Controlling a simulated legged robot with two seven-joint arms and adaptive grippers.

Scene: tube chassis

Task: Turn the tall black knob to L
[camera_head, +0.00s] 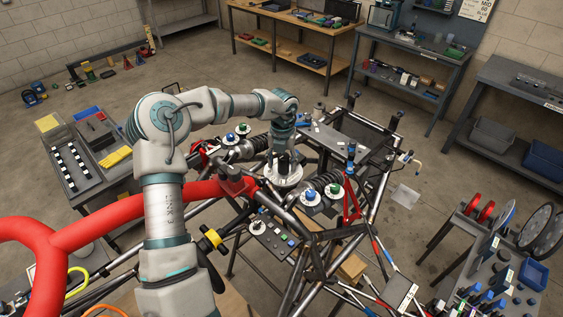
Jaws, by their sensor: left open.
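My left arm reaches over the tube chassis (298,217), and my left gripper (283,166) points down above a large white dial (283,180) at the chassis middle. Its dark fingers are apart. A tall black shape, apparently the tall black knob (284,163), stands on this dial between or right beside the fingers. At this size I cannot tell whether they touch it. The dial's letters, including the L, are too small to read, and the knob's pointing direction is not clear. My right gripper is not in view.
Smaller dials with a green knob (243,127) and a blue knob (310,193) sit on either side. A red tube (110,212) crosses the left foreground. A cluttered bench (470,262) stands at right. Open floor lies behind the chassis.

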